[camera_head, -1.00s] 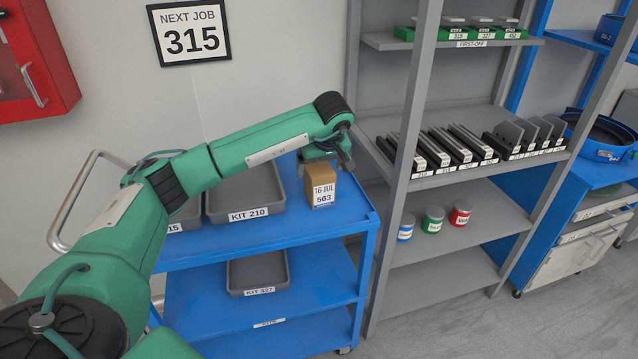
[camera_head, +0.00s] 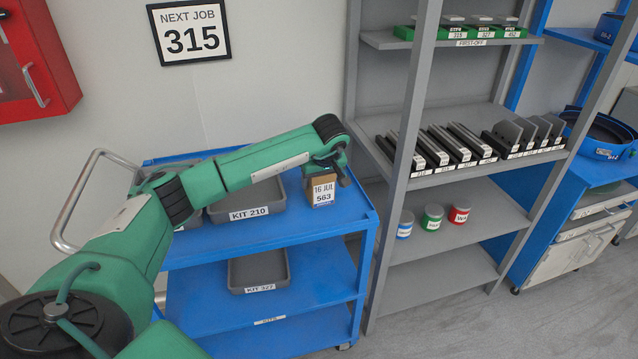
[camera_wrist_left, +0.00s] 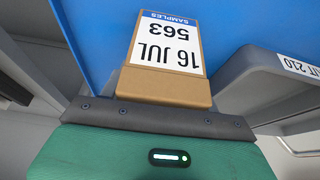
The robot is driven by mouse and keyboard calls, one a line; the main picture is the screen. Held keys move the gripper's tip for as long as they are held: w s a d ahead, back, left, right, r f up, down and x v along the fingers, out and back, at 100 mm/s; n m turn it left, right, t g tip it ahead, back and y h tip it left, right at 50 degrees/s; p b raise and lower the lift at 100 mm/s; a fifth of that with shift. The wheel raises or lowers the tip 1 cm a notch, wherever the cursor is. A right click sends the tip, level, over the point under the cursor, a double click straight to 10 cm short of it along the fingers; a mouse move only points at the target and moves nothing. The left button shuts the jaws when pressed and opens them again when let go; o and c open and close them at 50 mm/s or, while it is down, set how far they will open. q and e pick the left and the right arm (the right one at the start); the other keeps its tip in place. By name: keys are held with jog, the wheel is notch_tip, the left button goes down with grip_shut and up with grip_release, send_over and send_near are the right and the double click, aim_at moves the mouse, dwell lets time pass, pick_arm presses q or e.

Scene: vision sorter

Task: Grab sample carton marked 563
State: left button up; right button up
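The sample carton (camera_head: 322,192) is a small brown box with a white label reading "16 JUL 563". It stands upright near the right end of the blue cart's top shelf (camera_head: 300,226). My left gripper (camera_head: 330,174) is down over the carton's top, with a dark finger showing at its right side. In the left wrist view the carton (camera_wrist_left: 166,84) appears upside down, close against the dark edge of my gripper. The fingertips are hidden there, so I cannot tell whether they grip the carton. My right gripper is out of view.
A grey tray marked "KIT 210" (camera_head: 270,207) lies left of the carton. A "KIT 327" tray (camera_head: 276,284) is on the shelf below. A grey rack (camera_head: 398,190) with cans and dark parts stands close on the right. A sign reads "NEXT JOB 315" (camera_head: 189,34).

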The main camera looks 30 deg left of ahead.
pick_arm(q)
jog(key=c, duration=0.6)
jog(key=shift+r, duration=0.1)
